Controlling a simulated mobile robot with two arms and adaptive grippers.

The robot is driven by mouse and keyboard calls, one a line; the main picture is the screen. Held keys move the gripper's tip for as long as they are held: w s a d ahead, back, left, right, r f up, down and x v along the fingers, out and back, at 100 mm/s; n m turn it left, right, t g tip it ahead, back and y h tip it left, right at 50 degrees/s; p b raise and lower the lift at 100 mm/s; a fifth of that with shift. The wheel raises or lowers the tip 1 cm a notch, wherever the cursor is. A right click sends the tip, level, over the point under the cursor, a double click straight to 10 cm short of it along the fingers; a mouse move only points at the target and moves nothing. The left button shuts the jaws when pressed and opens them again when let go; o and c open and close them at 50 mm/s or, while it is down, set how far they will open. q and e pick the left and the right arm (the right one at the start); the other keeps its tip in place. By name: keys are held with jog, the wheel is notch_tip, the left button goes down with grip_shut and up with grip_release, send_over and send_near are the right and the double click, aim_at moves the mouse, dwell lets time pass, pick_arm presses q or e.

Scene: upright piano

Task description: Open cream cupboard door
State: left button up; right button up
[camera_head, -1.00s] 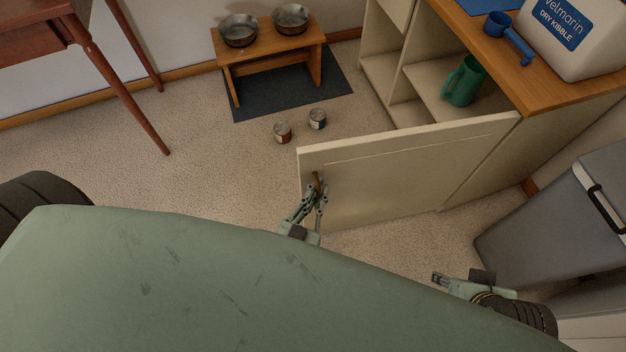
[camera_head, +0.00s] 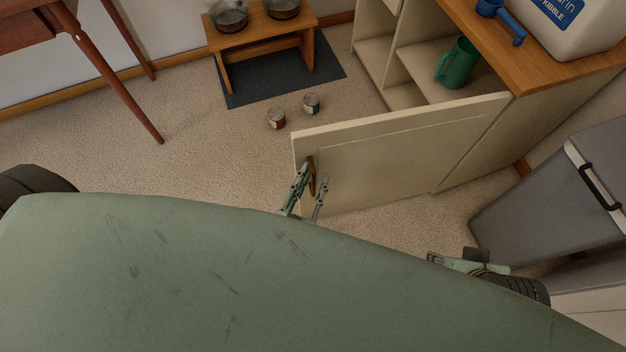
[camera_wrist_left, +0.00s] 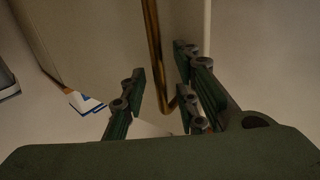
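The cream cupboard door (camera_head: 400,155) stands swung wide open from the cupboard, hinged at its right end in the head view. Its brass handle (camera_head: 312,178) is near the free left edge. My left gripper (camera_head: 311,178) is open at the handle. In the left wrist view, the brass handle (camera_wrist_left: 154,40) runs between the spread fingers of my left gripper (camera_wrist_left: 163,75), with gaps visible beside it. My right gripper (camera_head: 432,258) is low at the right, apart from the door; its finger opening is too small to judge.
The open cupboard holds a green jug (camera_head: 458,64). A grey bin (camera_head: 545,195) stands at the right. Two cans, one red-labelled (camera_head: 277,118) and one dark-labelled (camera_head: 311,103), stand on the carpet behind the door. A wooden bowl stand (camera_head: 262,35) is farther back.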

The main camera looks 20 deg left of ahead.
pick_arm(q)
jog(key=shift+d, duration=0.1)
jog(key=shift+s, duration=0.35)
jog(key=s, duration=1.1)
jog(key=shift+s, duration=0.15)
